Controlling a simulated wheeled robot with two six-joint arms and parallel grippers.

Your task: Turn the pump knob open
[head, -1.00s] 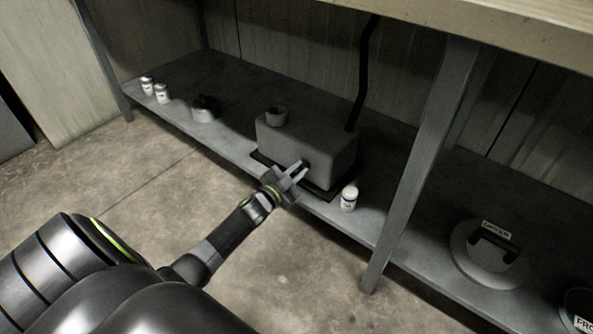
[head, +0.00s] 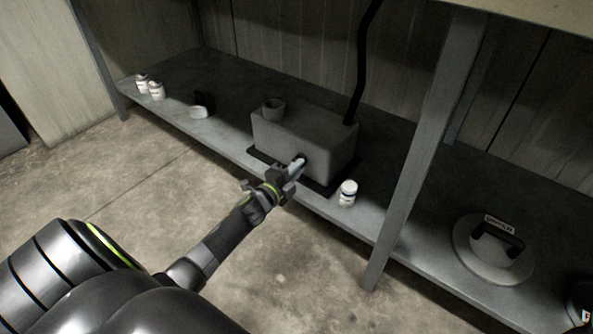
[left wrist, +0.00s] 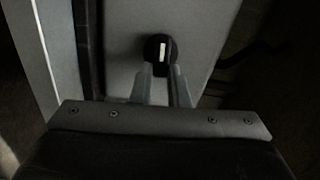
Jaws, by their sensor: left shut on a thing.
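The pump is a grey box (head: 278,138) on the lower shelf, with a short round port on top and a black hose rising behind it. Its knob (left wrist: 160,49) is a black disc with a white bar mark, which stands upright in the left wrist view. My left gripper (head: 299,162) reaches the front face of the box, and its fingers are shut on the knob. In the left wrist view the fingertips (left wrist: 163,70) are at the knob's lower part and hide some of it. My right gripper is not in view.
A small white bottle (head: 347,193) stands on the shelf just right of the pump. Several small items stand further left, including a white jar (head: 156,90). A shelf leg (head: 415,160) rises right of the bottle. A round lid with a handle (head: 493,250) lies beyond it.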

